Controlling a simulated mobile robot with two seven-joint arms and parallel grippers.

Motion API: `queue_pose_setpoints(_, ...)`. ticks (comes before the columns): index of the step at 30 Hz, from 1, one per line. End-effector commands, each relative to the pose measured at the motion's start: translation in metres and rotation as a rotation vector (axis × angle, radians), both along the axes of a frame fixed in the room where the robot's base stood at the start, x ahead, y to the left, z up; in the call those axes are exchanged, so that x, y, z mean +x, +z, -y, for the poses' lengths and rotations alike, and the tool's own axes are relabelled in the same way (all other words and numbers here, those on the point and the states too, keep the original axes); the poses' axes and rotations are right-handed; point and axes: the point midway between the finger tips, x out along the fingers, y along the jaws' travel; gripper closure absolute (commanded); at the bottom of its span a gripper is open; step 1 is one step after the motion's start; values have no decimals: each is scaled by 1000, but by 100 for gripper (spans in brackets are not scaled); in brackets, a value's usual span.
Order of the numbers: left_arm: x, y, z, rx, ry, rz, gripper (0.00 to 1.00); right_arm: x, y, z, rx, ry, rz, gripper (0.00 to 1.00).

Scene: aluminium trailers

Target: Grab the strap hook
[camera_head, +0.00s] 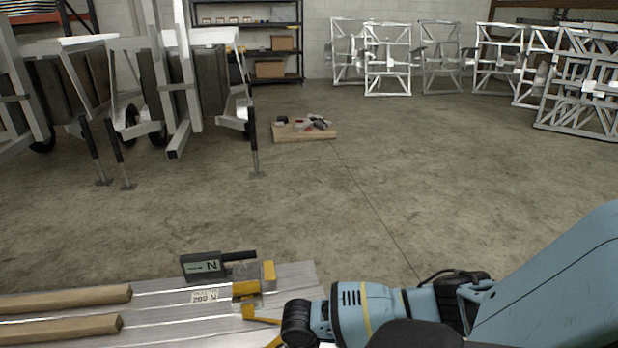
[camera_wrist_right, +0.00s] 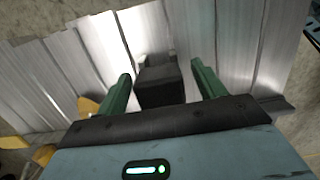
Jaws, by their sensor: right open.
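In the right wrist view, my right gripper (camera_wrist_right: 160,70) has two green fingers spread apart over the ribbed metal bed. A dark grey block (camera_wrist_right: 160,86) shows in the gap between the fingers, and neither finger appears to touch it. I cannot tell for sure whether this block is the strap hook. A yellow piece (camera_wrist_right: 88,106) lies left of the fingers. In the head view, yellow pieces (camera_head: 262,320) show on the metal bed beside my right wrist, and the fingers are hidden. My left gripper is in neither view.
Trailers (camera_head: 178,90) stand back left, a low wooden board (camera_head: 305,134) beyond, metal frames (camera_head: 388,60) back right.

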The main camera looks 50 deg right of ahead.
Motion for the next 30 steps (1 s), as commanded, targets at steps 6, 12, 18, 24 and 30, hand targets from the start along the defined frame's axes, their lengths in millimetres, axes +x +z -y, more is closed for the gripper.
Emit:
queue_pose_setpoints(6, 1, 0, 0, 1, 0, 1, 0, 0, 0, 0, 0, 0, 0, 48)
queue_pose_setpoints(12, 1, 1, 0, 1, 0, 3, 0, 0, 1, 0, 0, 0, 0, 74)
queue_pose_setpoints(18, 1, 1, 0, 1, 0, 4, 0, 0, 1, 0, 1, 0, 1, 84)
queue_pose_setpoints(24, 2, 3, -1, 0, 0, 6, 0, 1, 8, 0, 1, -1, 2, 84)
queue_pose_setpoints(30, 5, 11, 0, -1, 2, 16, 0, 2, 42, 0, 1, 0, 5, 84)
